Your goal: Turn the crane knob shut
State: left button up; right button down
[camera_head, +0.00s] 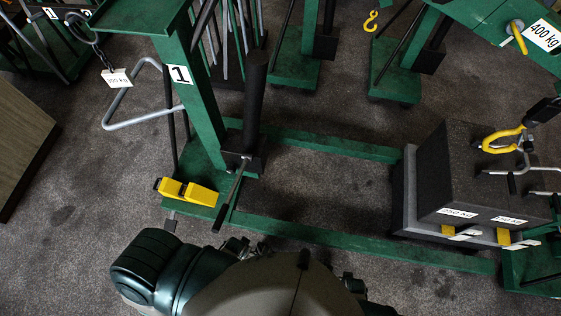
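A green crane (200,95) with a label "1" on its post stands left of centre. Its black hydraulic cylinder (254,100) rises from a dark block (240,152) at the foot of the post. A dark lever (231,193) slopes from that block toward me. I cannot make out the crane knob; it is too small or hidden around the cylinder's base. My own body fills the bottom middle of the view. Neither gripper can be made out in this view.
A grey bent handle (147,122) sticks out left of the post. Green floor legs (370,243) run right to dark weights (480,180) with a yellow hook (503,140). A wooden surface (22,140) is at far left. Carpet between the legs is clear.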

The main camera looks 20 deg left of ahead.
aim_at(231, 169)
jog(key=u, duration=1.35)
